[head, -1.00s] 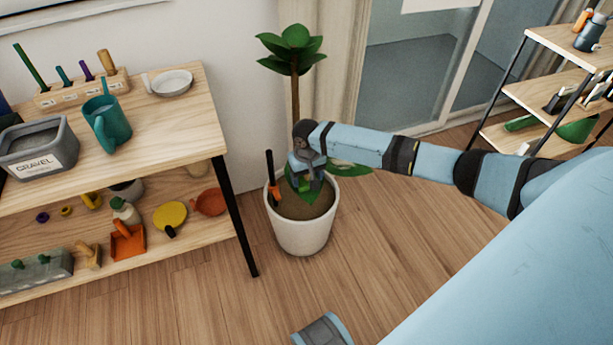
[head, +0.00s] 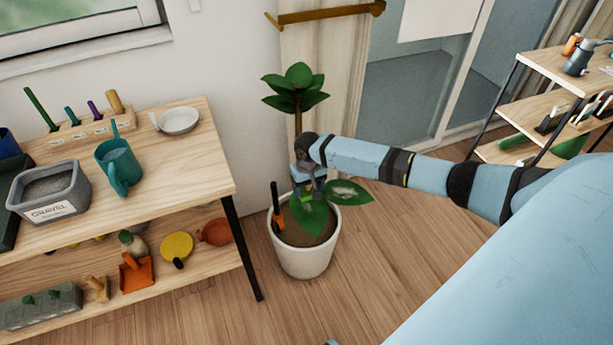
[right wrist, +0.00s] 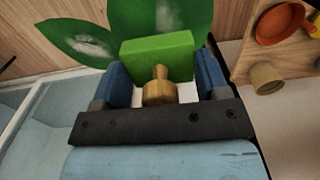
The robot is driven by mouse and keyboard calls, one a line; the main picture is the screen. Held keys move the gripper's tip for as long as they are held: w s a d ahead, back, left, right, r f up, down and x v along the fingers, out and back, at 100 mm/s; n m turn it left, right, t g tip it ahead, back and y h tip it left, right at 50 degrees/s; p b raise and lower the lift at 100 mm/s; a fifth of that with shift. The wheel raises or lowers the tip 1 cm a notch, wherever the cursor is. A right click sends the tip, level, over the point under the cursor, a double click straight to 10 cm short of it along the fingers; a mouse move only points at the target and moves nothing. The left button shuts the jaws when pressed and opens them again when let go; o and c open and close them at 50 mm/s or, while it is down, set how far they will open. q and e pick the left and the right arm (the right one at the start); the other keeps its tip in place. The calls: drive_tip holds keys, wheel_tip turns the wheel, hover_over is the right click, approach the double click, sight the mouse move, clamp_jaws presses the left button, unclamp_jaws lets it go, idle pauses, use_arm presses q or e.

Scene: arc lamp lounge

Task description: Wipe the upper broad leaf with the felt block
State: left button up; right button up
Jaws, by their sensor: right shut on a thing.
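My right gripper (head: 309,192) is shut on the knob of the green felt block (right wrist: 158,55). The wooden knob (right wrist: 159,86) sits between the blue fingers in the right wrist view. The potted plant (head: 298,100) has two low broad leaves. One leaf (head: 311,214) lies below the gripper; the other leaf (head: 350,192) reaches right and bears a whitish patch. In the right wrist view, one leaf (right wrist: 190,18) lies beyond the block with a pale patch, and another (right wrist: 78,40) lies left with a white smear. Contact between block and leaf cannot be told. My left gripper is out of view.
The white pot (head: 303,262) stands on the wood floor, with an orange-and-black tool (head: 278,220) upright in its soil. A two-level wooden shelf (head: 200,150) with garden items stands close at left. Floor right of the pot is clear; another shelf (head: 540,112) stands far right.

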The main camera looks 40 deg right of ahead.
wheel_tip(320, 180, up, 3)
drive_tip(key=p, duration=0.2)
drive_tip(key=shift+p, duration=0.3)
drive_tip(key=shift+r+p, duration=0.4)
drive_tip(key=shift+p, duration=0.1)
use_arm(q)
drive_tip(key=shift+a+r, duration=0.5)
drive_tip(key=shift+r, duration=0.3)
use_arm(e)
drive_tip(key=shift+f, duration=0.1)
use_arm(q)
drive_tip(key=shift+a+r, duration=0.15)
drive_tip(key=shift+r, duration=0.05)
